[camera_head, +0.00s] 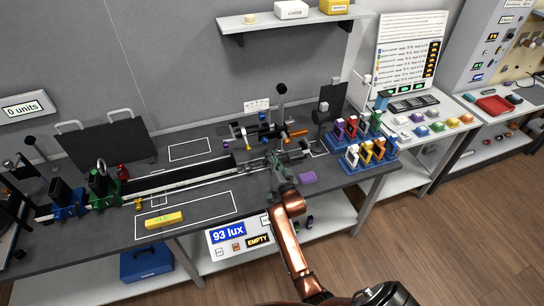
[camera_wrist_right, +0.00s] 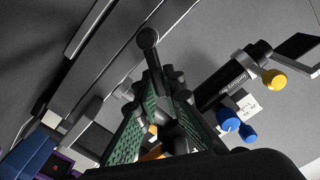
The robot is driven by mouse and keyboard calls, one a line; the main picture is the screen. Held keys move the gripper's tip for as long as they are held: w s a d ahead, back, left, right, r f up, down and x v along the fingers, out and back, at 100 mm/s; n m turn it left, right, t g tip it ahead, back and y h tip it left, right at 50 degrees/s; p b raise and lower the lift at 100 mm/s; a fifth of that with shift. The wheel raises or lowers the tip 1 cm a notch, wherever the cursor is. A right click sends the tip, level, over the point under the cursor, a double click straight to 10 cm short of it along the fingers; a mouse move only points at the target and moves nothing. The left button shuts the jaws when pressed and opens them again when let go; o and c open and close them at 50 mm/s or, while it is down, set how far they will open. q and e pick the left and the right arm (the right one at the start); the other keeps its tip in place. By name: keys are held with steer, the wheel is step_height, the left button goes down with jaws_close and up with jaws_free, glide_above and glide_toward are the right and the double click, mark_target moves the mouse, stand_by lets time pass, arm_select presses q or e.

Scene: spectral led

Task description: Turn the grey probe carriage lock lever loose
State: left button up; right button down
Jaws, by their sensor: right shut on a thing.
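My right gripper (camera_head: 274,163) reaches in from the bottom on a copper arm, at the right end of the long rail on the bench. In the right wrist view, its two green-padded fingers (camera_wrist_right: 160,112) close around a dark grey lever (camera_wrist_right: 150,58) with a round knob at its end. I take this to be the probe carriage lock lever. The knob end sticks out beyond the fingertips; its base is hidden between the fingers. In the head view the lever is too small and covered to make out. My left gripper is not in view.
The rail (camera_head: 190,181) runs left across the dark bench. Behind the gripper stands an optical assembly with blue knobs and an orange handle (camera_head: 296,134). A yellow block (camera_head: 163,220) lies front left.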

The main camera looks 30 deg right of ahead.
steer(key=n, duration=0.1)
steer(key=a+n+p, duration=0.1)
steer(key=n, duration=0.1)
steer(key=shift+w+a+r, duration=0.15)
steer(key=shift+r, duration=0.15)
steer(key=n, duration=0.1)
steer(key=a+n+p, duration=0.1)
steer(key=shift+w+a+n, duration=0.1)
steer(key=shift+w+n, duration=0.05)
steer(key=shift+n, duration=0.25)
steer(key=shift+w+a+f+n+b, duration=0.2)
steer(key=shift+a+n, duration=0.25)
steer(key=shift+n, duration=0.75)
steer(key=shift+w+a+f+n+b, duration=0.15)
steer(key=shift+a+n+b, duration=0.25)
steer(key=shift+n, duration=0.8)
steer(key=shift+a+f+n+b, duration=0.15)
steer(key=shift+a+n, duration=0.4)
steer(key=shift+n, duration=0.65)
steer(key=c, duration=2.3)
jaws_free()
